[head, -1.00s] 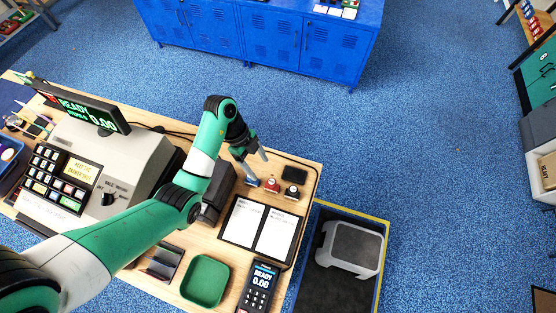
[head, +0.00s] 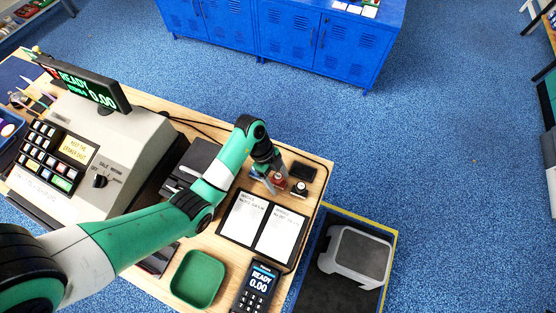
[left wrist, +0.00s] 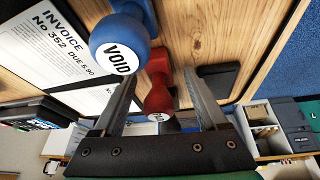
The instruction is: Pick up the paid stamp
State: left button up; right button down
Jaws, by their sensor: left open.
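Three stamps stand near the counter's far right corner: a blue one (head: 257,172), a red one (head: 278,180) and a black one (head: 299,189). The blue stamp (left wrist: 122,42) reads VOID in the left wrist view. The red stamp (left wrist: 158,82) has a white label too small to read; I cannot confirm that it is the paid stamp. My left gripper (head: 270,176) is open and down among the stamps. In the left wrist view its fingers (left wrist: 160,78) appear on either side of the red stamp, with the blue one close by the left finger. My right gripper is not in view.
A dark pad (head: 303,172) lies behind the stamps. A clipboard with two invoices (head: 258,228) lies in front. A green tray (head: 198,279), a card terminal (head: 258,285) and the cash register (head: 90,135) share the counter. Blue lockers (head: 290,40) stand beyond.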

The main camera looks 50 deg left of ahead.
aim_at(280, 176)
pick_arm(q)
grip_shut()
dwell(0.4)
notch_tip(280, 176, up, 6)
jog(key=shift+w+f+p, duration=0.1)
jog(key=shift+f+p, duration=0.15)
jog(key=shift+p, duration=0.35)
notch_tip(280, 176, up, 4)
jog(key=p, duration=0.3)
jog(key=shift+f, duration=0.1)
jog(key=shift+r+p, duration=0.4)
jog(key=shift+p, duration=0.25)
jog(key=shift+f, duration=0.1)
